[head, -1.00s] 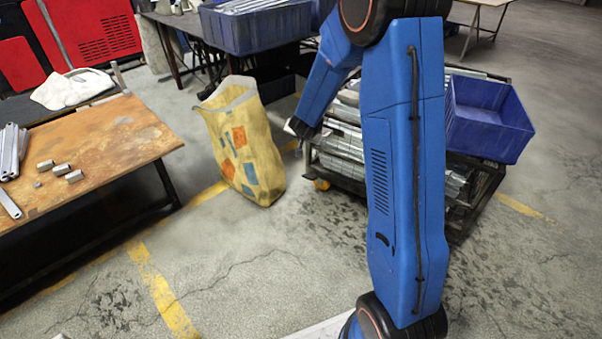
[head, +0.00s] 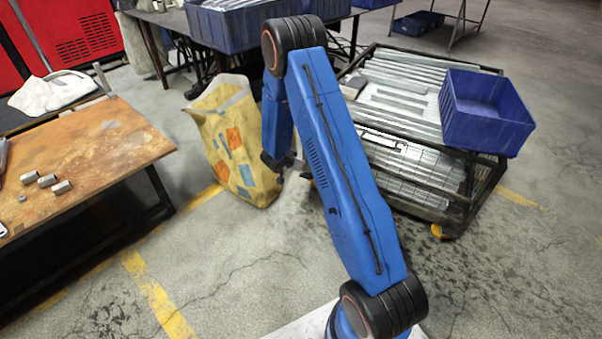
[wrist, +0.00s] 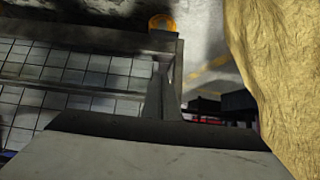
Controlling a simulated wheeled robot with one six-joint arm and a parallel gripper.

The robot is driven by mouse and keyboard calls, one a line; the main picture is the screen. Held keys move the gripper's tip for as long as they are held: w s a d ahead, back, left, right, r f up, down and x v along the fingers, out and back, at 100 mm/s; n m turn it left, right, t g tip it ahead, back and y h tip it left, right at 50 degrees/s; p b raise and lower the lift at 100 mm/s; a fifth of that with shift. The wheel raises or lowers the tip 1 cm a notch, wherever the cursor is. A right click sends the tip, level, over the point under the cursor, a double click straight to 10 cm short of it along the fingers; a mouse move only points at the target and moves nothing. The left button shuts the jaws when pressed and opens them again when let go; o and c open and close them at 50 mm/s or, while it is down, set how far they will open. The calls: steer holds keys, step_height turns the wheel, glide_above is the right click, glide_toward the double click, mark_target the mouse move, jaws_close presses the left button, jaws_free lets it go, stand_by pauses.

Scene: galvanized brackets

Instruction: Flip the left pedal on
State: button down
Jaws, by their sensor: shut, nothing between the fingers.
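No pedal can be made out clearly in either view. The wheeled cart (head: 462,212) stands right of my arm, loaded with metal bars. An orange caster (head: 437,230) shows at its front right corner; the left side of its base is partly hidden by my arm. My gripper (head: 278,162) points down between the yellow bag and the cart's left side. In the wrist view, my gripper (wrist: 163,95) appears shut and empty. An orange caster (wrist: 162,22) shows at the top there, beyond the cart's frame (wrist: 110,40).
The yellow patterned bag (head: 238,150) stands close left of my gripper and fills the right of the wrist view (wrist: 280,80). A blue bin (head: 487,115) sits on the cart. A rusty-topped table (head: 100,145) is at left. Floor in front is clear.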

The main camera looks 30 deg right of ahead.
steer(key=shift+f, duration=0.3)
glide_above(305, 176)
steer(key=d, duration=0.2)
steer(key=f, duration=0.6)
steer(key=shift+w+a+f, duration=0.1)
steer(key=shift+w+f, duration=0.25)
steer(key=shift+s+a+f, duration=0.15)
steer(key=shift+a+f, duration=0.15)
steer(key=shift+f, duration=0.2)
steer(key=shift+s+a+f, duration=0.1)
steer(key=shift+a+f, duration=0.15)
steer(key=shift+f, duration=0.25)
steer(key=shift+s+a+f, duration=0.2)
steer(key=shift+s+f, duration=0.05)
steer(key=shift+f, duration=0.5)
steer(key=shift+a, duration=0.1)
